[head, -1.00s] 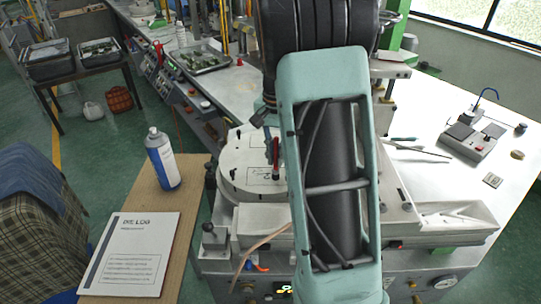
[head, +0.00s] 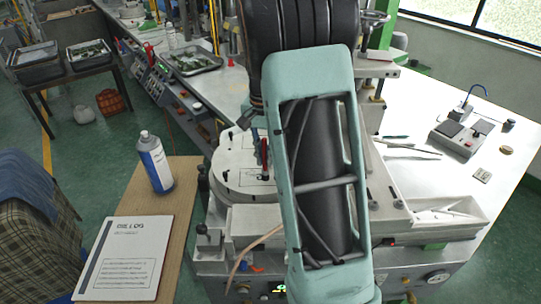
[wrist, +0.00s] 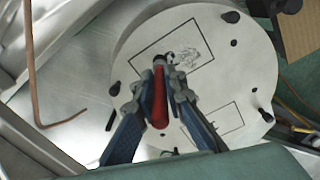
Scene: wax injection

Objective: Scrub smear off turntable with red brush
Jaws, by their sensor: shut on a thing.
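The turntable (wrist: 255,65) is a round pale disc with dark pegs at its rim and two outlined rectangles on top. It also shows in the head view (head: 228,181), partly behind my arm. A grey scribbled smear (wrist: 193,58) lies in the upper rectangle. The red brush (wrist: 158,98) is between the fingers of my gripper (wrist: 165,88), which is shut on it above the turntable. Its dark end is close to the smear's left side; I cannot tell if it touches. The brush shows in the head view (head: 264,152) as a small upright red stick.
A spray bottle (head: 155,163) and a "DIE LOG" book (head: 125,258) are on the wooden table at left. A tray of tools (head: 440,222) and a grey device (head: 460,137) are at right. A copper-coloured rod (wrist: 33,75) is at the wrist view's left.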

